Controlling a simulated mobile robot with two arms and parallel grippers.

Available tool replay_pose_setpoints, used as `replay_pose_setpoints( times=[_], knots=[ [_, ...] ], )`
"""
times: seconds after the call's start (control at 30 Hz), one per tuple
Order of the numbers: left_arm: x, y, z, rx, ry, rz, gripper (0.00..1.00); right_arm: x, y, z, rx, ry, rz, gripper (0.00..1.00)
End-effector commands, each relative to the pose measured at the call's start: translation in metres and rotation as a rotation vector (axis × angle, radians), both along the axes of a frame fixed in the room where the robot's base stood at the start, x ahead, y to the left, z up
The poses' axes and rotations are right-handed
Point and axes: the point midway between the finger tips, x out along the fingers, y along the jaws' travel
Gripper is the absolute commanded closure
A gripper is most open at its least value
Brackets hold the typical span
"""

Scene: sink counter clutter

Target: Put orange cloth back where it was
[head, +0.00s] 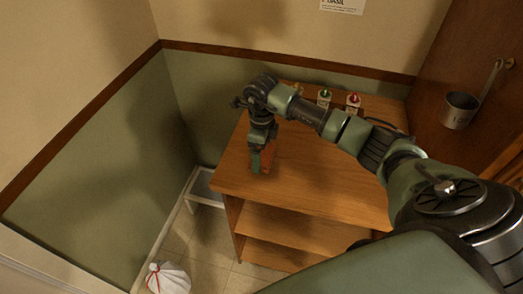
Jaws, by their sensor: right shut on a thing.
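My right arm comes in from the right and reaches over the wooden shelf unit (324,192). My right gripper (262,160) points down near the unit's left side and is shut on the orange cloth (269,158). The cloth shows as a small orange-brown patch beside the fingers, partly hidden by them. It is at or just above the wooden top; I cannot tell whether it touches. My left gripper is not in view.
Small bottles with a green cap (324,98) and a red cap (353,102) stand at the top's back edge. A metal ladle-like cup (460,109) hangs on the right. A white bag (168,278) lies on the floor. The top's front middle is clear.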

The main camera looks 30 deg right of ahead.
Motion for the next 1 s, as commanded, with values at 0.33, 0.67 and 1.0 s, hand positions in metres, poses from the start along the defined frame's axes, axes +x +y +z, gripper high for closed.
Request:
replay_pose_setpoints(
  times=[0.33,0.67,1.0],
  knots=[
    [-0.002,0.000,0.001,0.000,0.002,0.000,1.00,0.000,0.000,-0.007,-0.001,-0.001,0.001,0.48],
    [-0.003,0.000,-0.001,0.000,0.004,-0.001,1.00,0.000,0.000,-0.009,0.000,0.000,0.001,0.00],
    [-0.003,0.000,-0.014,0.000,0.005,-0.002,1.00,0.002,-0.001,0.023,-0.002,-0.007,0.002,0.00]
  ],
)
